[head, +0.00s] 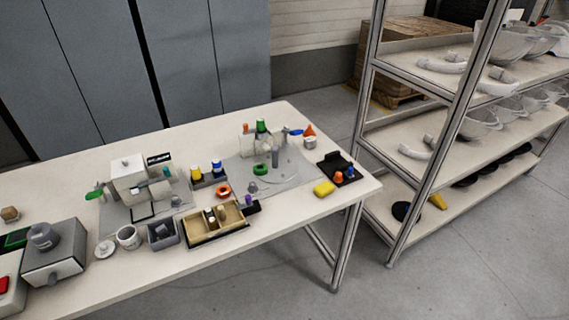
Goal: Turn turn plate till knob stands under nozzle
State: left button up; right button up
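A pale round plate (291,177), which looks like the turn plate, lies on a grey mat at the right part of the table. A grey upright part (275,157) stands over it and may be the nozzle. A green ring (259,169) lies at the plate's left side. A small grey piece (252,187) sits at the mat's front left. Which small part is the knob, and whether it stands under the nozzle, is too small to tell. Neither of my grippers shows in the head view.
A white machine (127,172) stands to the left. A metal shelf (420,140) is beyond the table's right end. The table's front right corner is clear.

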aim_at(281, 168)
jog(key=z, duration=0.7)
jog(key=i, duration=0.5)
jog(key=z, duration=0.05)
